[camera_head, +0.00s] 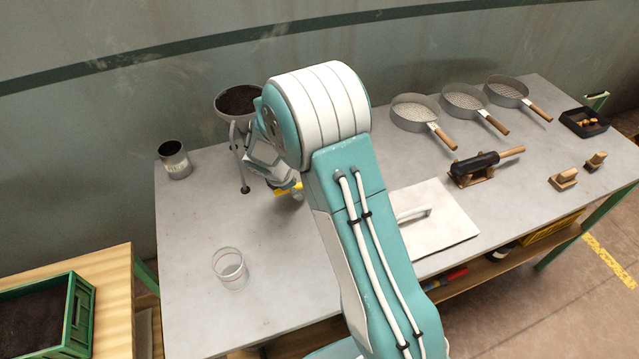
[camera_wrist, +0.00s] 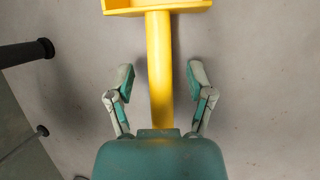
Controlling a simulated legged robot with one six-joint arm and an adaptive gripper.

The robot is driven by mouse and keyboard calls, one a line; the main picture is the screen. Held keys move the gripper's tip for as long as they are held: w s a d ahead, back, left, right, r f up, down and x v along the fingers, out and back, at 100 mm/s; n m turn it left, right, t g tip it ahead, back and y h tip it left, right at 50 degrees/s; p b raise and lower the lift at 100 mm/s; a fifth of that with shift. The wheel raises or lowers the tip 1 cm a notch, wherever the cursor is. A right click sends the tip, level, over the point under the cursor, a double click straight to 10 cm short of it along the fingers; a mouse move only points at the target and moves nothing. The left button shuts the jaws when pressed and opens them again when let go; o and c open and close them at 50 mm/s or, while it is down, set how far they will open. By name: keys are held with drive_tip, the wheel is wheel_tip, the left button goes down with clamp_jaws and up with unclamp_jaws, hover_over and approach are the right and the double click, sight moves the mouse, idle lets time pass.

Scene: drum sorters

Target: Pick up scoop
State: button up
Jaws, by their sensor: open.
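The yellow scoop shows in the wrist view, with its handle (camera_wrist: 159,70) running down the middle of the picture and its wider head (camera_wrist: 150,5) cut off by the top edge. My gripper (camera_wrist: 161,80) is open, with one finger on each side of the handle and a visible gap on both sides. In the head view only a small yellow part of the scoop (camera_head: 291,188) shows beside my gripper (camera_head: 277,180); my arm hides much of that area.
A dark-filled bowl on a legged stand (camera_head: 222,105) is close to my gripper; its dark legs (camera_wrist: 25,52) show at left in the wrist view. A metal can (camera_head: 175,164) and a clear glass (camera_head: 230,270) stand nearby. Sieves (camera_head: 420,125) lie at the back right.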

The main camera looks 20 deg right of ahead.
drive_tip(key=shift+a+f, duration=0.1)
drive_tip(key=shift+a, duration=0.25)
drive_tip(key=shift+d+f, duration=0.1)
drive_tip(key=shift+d, duration=0.5)
drive_tip(key=shift+a, duration=0.25)
clamp_jaws()
drive_tip(key=shift+a, duration=0.15)
drive_tip(key=shift+d, duration=0.2)
